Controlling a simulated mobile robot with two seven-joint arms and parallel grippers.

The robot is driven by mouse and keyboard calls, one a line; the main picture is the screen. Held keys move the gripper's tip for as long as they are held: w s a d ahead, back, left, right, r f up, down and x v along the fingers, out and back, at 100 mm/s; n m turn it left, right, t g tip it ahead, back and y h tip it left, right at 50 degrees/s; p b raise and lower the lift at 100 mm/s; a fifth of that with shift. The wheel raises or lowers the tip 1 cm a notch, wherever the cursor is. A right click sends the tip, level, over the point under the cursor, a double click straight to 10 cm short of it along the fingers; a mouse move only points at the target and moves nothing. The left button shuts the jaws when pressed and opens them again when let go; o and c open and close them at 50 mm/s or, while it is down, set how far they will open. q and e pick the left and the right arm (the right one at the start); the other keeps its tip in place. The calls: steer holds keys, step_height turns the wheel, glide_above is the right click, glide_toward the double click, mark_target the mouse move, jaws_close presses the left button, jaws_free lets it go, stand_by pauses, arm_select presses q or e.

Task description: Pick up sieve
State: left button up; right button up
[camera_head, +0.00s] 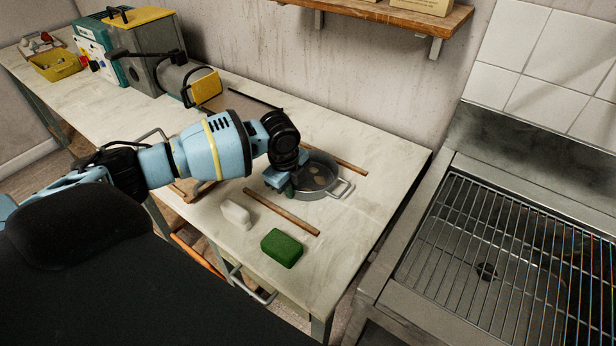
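The sieve (319,176) is a round grey metal vessel with a loop handle at its right. It stands on the pale worktable (385,172), close to the right end. My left arm comes in from the left, and its gripper (284,187) points down at the sieve's left rim. The wrist hides part of the sieve and the fingers. I cannot tell whether the fingers touch the rim or are closed on it. My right gripper is not in view.
Wooden sticks (282,212) lie in front of and behind the sieve. A white block (236,215) and a green block (282,247) lie nearer the front edge. A metal sink with a wire grid (490,240) stands at the right. A machine (150,50) stands at the back left.

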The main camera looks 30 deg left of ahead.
arm_select(q)
jaws_close()
steer(key=shift+r, duration=0.6)
step_height(320, 180, up, 9)
steer(key=shift+p, duration=0.3)
